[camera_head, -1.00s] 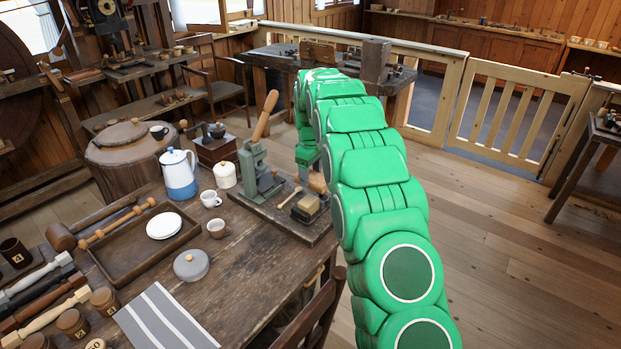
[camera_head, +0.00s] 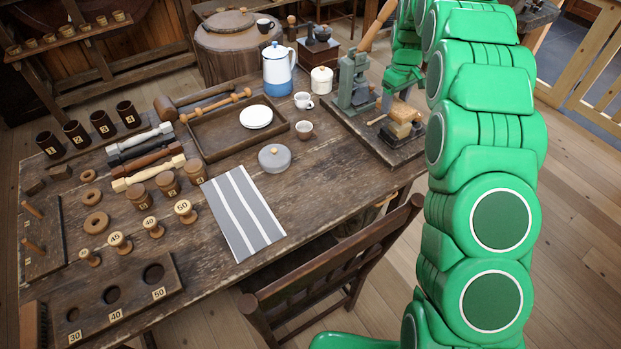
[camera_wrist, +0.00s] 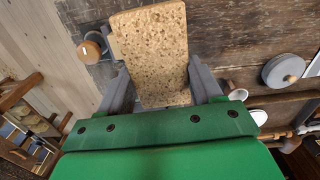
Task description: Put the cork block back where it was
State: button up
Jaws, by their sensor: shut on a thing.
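The cork block (camera_wrist: 152,52) is a speckled tan slab. In the wrist view it sits between the two grey fingers of my gripper (camera_wrist: 160,85), which is shut on it. In the head view, the block (camera_head: 404,112) shows as a small tan shape at the right end of the table, below my green arm. My gripper's fingers are too small and partly hidden there to make out clearly. A dark fixture (camera_head: 399,141) lies just below the block; I cannot tell whether they touch.
A green-grey press (camera_head: 354,79) stands left of the block. A chair (camera_head: 330,262) stands at the front edge.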

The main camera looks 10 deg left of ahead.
jog(key=s+a+f, duration=0.1)
jog(key=s+a, duration=0.5)
jog(key=s, duration=0.4)
jog(key=s+a+f, duration=0.2)
jog(key=s+a, duration=0.3)
jog(key=s, duration=0.6)
jog(key=s+a+f, duration=0.1)
jog(key=s+a, duration=0.5)
jog(key=s, duration=0.4)
send_over(304, 181)
jog(key=s, duration=0.1)
jog(key=shift+m, duration=0.3)
jog(key=f, duration=0.8)
jog(key=shift+d+f, duration=0.3)
jog(key=shift+f, duration=0.1)
jog(key=shift+w+a+f, duration=0.25)
jog(key=shift+w+f, duration=0.2)
jog(key=shift+f, duration=1.75)
jog(key=o, duration=1.2)
jog(key=shift+f, duration=0.1)
